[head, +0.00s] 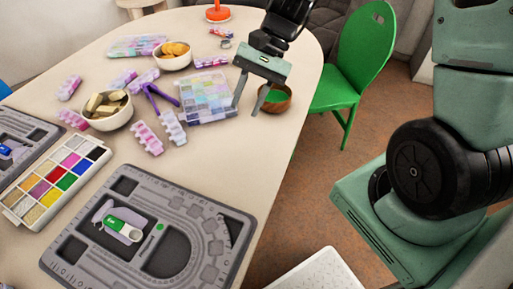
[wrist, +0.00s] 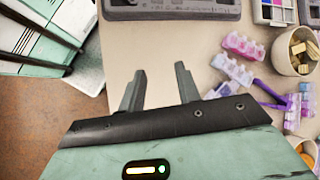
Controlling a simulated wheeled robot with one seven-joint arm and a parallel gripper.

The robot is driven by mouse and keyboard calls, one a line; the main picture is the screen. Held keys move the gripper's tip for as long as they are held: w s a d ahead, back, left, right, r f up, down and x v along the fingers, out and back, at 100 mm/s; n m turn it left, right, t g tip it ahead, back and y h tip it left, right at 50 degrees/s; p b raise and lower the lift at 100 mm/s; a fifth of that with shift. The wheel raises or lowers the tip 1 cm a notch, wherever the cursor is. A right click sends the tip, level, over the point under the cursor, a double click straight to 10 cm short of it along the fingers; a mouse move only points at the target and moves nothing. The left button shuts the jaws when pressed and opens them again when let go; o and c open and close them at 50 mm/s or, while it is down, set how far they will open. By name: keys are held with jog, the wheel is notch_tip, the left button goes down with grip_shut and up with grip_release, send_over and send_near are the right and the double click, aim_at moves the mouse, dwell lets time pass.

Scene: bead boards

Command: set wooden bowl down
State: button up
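The wooden bowl (head: 274,106) is brown and round with something green inside. In the head view it is upright by the table's right edge, near the green chair. My gripper (head: 246,106) is just left of it, fingers pointing down, the nearer finger overlapping the bowl's left side in the picture. I cannot tell whether they touch. In the wrist view the two fingers of my gripper (wrist: 160,95) stand apart with nothing between them. The bowl does not show in that view.
The table (head: 235,150) has bare room in front of my gripper. A grey bead board (head: 150,232) lies near. The green chair (head: 355,55) stands right.

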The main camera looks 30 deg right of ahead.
jog(key=s+a+r+n+t+h, duration=0.1)
jog(key=s+a+r+n+h, duration=0.1)
jog(key=s+n, duration=0.6)
jog(key=s+a+r+n+t+h, duration=0.1)
jog(key=s+a+r+n+h, duration=0.1)
jog(key=s+a+n+h, duration=0.2)
jog(key=s+a+n, duration=0.2)
jog(key=s+n, duration=0.2)
jog(key=shift+s+r, duration=0.25)
jog(key=shift+s, duration=0.15)
notch_tip(320, 180, up, 6)
jog(key=p, duration=0.5)
jog(key=shift+f, duration=0.25)
